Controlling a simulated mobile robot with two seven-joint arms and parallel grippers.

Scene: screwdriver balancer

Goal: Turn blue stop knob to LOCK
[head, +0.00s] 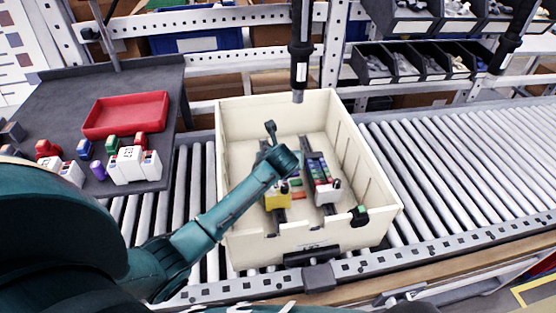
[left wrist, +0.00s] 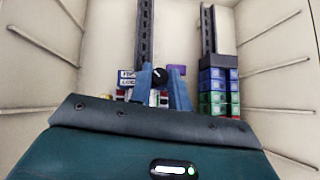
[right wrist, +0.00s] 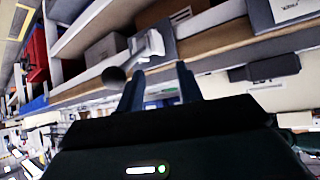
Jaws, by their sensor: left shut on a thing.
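A dark round knob (left wrist: 159,74) with a pale pointer mark shows in the left wrist view, between the fingertips of my left gripper (left wrist: 161,78). The gripper is shut on it. Beside it on the left is a small blue-and-white label (left wrist: 126,78), whose words I cannot read surely. In the head view my left arm reaches into the cream box (head: 233,122) and hides the knob and fingertips. My right gripper (right wrist: 160,82) is open and empty in the right wrist view, away from the box; the head view does not clearly show it.
The box holds dark rails with a yellow block (head: 278,201), a white block (head: 326,193) and blue and green terminal blocks (left wrist: 218,92). It stands on a roller conveyor (head: 460,150). A grey table (head: 50,115) with a red tray (head: 126,114) is at left; shelving is behind.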

